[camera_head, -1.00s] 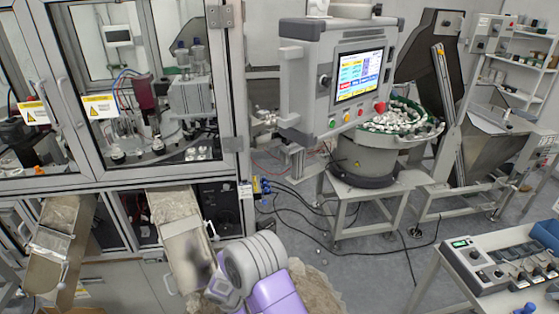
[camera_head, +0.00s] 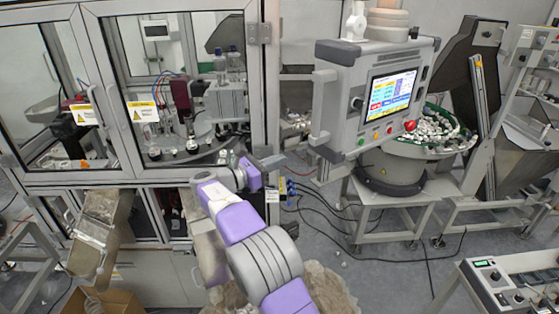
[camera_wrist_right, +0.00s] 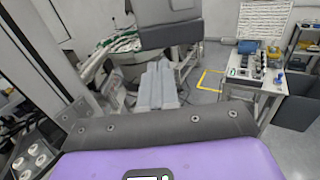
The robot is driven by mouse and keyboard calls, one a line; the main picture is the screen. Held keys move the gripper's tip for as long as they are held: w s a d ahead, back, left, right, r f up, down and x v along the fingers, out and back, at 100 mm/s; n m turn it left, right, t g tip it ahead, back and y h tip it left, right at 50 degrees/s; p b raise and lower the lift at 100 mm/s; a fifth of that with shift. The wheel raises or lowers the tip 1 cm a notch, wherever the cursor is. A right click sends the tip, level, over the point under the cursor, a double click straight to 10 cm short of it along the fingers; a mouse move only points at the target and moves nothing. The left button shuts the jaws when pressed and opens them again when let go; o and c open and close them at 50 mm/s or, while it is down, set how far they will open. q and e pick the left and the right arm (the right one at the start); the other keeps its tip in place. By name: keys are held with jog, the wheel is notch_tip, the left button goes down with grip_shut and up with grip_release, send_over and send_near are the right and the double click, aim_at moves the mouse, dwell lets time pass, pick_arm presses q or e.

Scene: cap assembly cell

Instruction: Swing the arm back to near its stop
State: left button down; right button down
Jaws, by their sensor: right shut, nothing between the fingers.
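The grey control panel (camera_head: 345,115) with a lit screen (camera_head: 390,88) hangs right of the glass-doored cabinet. My right gripper (camera_head: 272,161) is shut and empty in front of the cabinet's right post, left of and below the panel, with no visible contact. In the right wrist view, the closed fingers (camera_wrist_right: 158,85) point toward the grey underside of what looks like the panel (camera_wrist_right: 168,25). My left gripper is out of view.
A bowl feeder (camera_head: 395,168) with white caps stands behind the panel on a metal frame. The cabinet (camera_head: 190,178) is close to my right forearm. A metal chute (camera_head: 100,235) slopes out at left. Cables lie on the open floor; a control box (camera_head: 490,285) stands at lower right.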

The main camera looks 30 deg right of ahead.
jog(key=d+p, duration=0.1)
jog(key=d, duration=1)
jog(key=shift+w+p, duration=0.15)
jog(key=shift+p, duration=0.2)
jog(key=shift+d, duration=0.1)
